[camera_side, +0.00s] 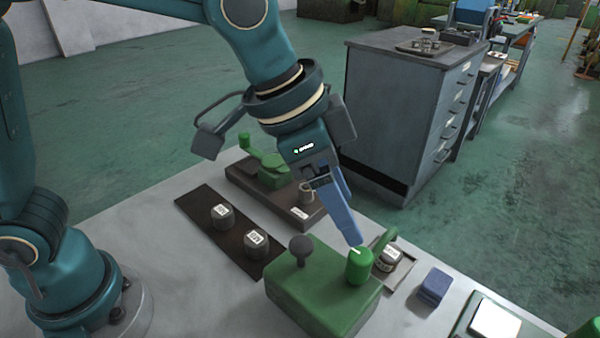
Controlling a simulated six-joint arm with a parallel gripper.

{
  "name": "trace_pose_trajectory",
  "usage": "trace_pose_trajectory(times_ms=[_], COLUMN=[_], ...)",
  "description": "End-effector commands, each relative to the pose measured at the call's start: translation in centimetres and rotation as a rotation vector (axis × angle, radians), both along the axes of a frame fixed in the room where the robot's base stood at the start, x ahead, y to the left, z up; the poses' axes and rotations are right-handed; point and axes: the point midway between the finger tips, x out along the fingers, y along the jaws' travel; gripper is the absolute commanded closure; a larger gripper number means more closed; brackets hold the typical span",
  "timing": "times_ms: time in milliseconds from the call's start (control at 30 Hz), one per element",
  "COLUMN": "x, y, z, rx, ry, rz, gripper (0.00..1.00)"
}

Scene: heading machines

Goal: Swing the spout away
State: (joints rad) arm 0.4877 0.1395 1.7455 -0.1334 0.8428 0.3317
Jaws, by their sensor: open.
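A green machine block (318,290) stands on the light table at the front. It carries a dark ball knob (301,246) and an upright green cylinder (359,268) with a white mark on top. A curved green spout (388,238) rises behind the cylinder, over a small labelled jar (387,259). My gripper (357,243) points down, with its blue fingertips just above the cylinder's top, close to the spout's left side. The gap between the fingers is hard to see from here, and nothing shows held. I cannot tell whether the fingertips touch the cylinder.
A dark strip with two labelled pots (222,215) lies to the left. A brown board (236,182) with a green lever device stands behind it. A blue block (433,287) and a pale-topped scale (495,322) are at right. A grey cabinet (400,110) stands beyond the table.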

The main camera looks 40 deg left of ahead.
Motion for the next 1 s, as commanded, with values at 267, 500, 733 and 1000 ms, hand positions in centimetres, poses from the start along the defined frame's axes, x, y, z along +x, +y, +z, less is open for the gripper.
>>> trace_pose_trajectory(times_ms=[267,500,733,1000], x=[-0.5,0.3,0.5,0.5], y=[-1.4,-2.2,-2.3,-2.3], z=[-2.8,-5.4,-6.0,-6.0], rx=[0.021,0.020,0.019,0.019], ry=[0.038,0.036,0.034,0.032], rz=[-0.040,-0.038,-0.037,-0.037], gripper=[0.31,0.31,0.31,0.80])
